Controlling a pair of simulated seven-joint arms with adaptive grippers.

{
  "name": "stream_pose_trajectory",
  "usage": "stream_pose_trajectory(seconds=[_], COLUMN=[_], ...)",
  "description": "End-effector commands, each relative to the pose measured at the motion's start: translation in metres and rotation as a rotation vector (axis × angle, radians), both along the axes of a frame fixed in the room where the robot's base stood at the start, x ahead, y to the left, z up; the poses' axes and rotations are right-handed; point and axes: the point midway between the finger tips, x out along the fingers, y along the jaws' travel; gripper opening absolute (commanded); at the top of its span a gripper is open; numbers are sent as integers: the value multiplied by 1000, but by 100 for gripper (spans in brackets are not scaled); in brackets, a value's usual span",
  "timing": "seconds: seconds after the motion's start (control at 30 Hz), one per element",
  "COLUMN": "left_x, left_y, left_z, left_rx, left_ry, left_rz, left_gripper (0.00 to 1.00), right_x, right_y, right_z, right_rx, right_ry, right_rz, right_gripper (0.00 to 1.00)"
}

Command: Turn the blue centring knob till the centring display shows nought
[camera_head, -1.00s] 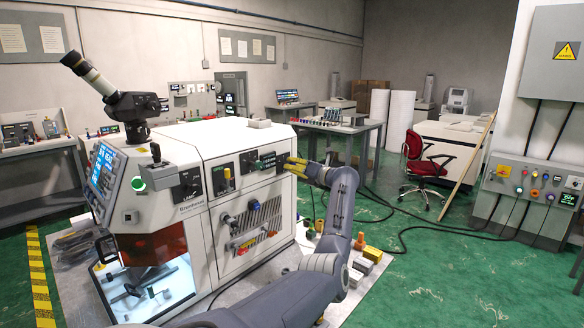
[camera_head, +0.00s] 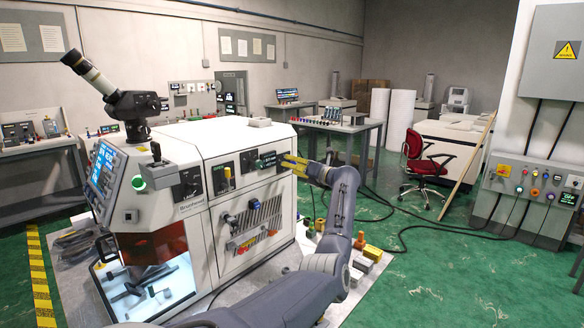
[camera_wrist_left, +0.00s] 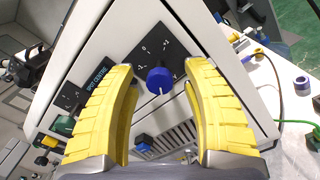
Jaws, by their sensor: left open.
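The blue centring knob (camera_wrist_left: 160,80) sits on a dark scale plate on the white machine's side panel in the left wrist view. A white line marks its face near the lower edge. My left gripper (camera_wrist_left: 163,105) is open, its two yellow fingers on either side of the knob with gaps between. It also shows in the head view (camera_head: 288,163) beside the machine's panel, where I cannot make out the knob. A dark display (camera_head: 267,160) is left of the gripper; its digits are too small to read. My right gripper is not in view.
The white machine (camera_head: 229,145) carries other knobs and switches close by, including a lower blue knob (camera_wrist_left: 145,143). A label reading "SPOT CENTRING" (camera_wrist_left: 98,68) is left of the knob. Yellow and grey blocks (camera_head: 367,255) lie on the floor plate below my arm.

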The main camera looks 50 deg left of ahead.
Motion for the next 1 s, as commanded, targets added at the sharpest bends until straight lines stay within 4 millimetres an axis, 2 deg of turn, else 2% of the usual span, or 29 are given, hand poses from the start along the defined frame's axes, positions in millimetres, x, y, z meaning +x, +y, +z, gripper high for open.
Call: stream_pose_trajectory(seconds=[0.6,0.8,1.0], left_x=[13,15,16], left_y=[-94,-110,-116], left_z=[-1,-1,-1], left_rx=[-1,-2,-2], left_ry=[0,0,1], left_rz=[-2,-1,0], left_gripper=[48,48,48], right_x=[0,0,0], right_y=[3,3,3], right_z=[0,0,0], right_rx=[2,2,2], right_ry=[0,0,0], right_rz=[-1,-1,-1], right_gripper=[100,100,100])
